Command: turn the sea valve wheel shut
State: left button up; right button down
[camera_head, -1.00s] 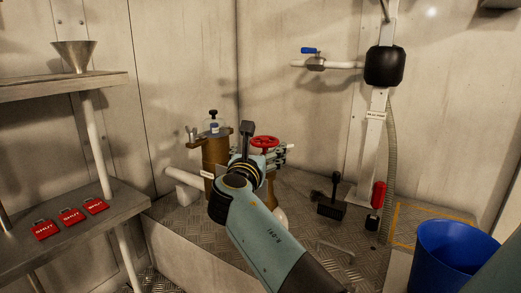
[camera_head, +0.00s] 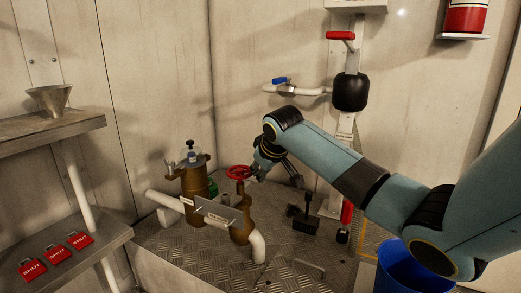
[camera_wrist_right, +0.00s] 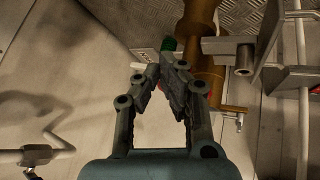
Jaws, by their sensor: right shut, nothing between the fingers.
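The red sea valve wheel (camera_head: 238,172) sits on top of a brass valve body (camera_head: 241,222) beside a brass strainer pot (camera_head: 195,180). My right gripper (camera_head: 262,165) is at the wheel's right side, and part of it is hard to make out against the dark parts there. In the right wrist view the gripper's fingers (camera_wrist_right: 160,76) are drawn together at the tips with nothing between them. A little red shows behind the fingers, mostly hidden. Whether the fingers touch the wheel I cannot tell. My left gripper is not in view.
Red SHUT tags (camera_head: 55,254) lie on the lower left shelf. A blue-handled valve (camera_head: 280,81) and a red lever (camera_head: 341,36) are on the back wall. A blue bucket (camera_head: 405,268) stands at lower right. A black-handled pedal (camera_head: 305,222) stands on the plate floor.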

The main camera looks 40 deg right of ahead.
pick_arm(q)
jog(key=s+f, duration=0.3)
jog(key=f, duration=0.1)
pick_arm(e)
jog(key=w+d+r+m+y, duration=0.1)
jog(key=w+d+r+m, duration=0.25)
jog(key=w+r, duration=0.2)
jog(key=b+x, duration=0.3)
jog(key=x, duration=0.1)
jog(key=shift+d, duration=0.35)
jog(key=b+x, duration=0.3)
jog(key=x, duration=0.2)
jog(key=shift+s+a+r+t, duration=0.1)
jog(key=shift+s+t, duration=0.05)
jog(key=shift+s, duration=0.45)
jog(key=shift+s+a+r+t, duration=0.15)
jog(key=shift+s, duration=0.45)
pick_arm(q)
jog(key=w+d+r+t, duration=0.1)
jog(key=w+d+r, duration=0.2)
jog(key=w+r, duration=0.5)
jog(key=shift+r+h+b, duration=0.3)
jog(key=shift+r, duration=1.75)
pick_arm(e)
jog(key=shift+s+a, duration=0.2)
jog(key=shift+s, duration=0.5)
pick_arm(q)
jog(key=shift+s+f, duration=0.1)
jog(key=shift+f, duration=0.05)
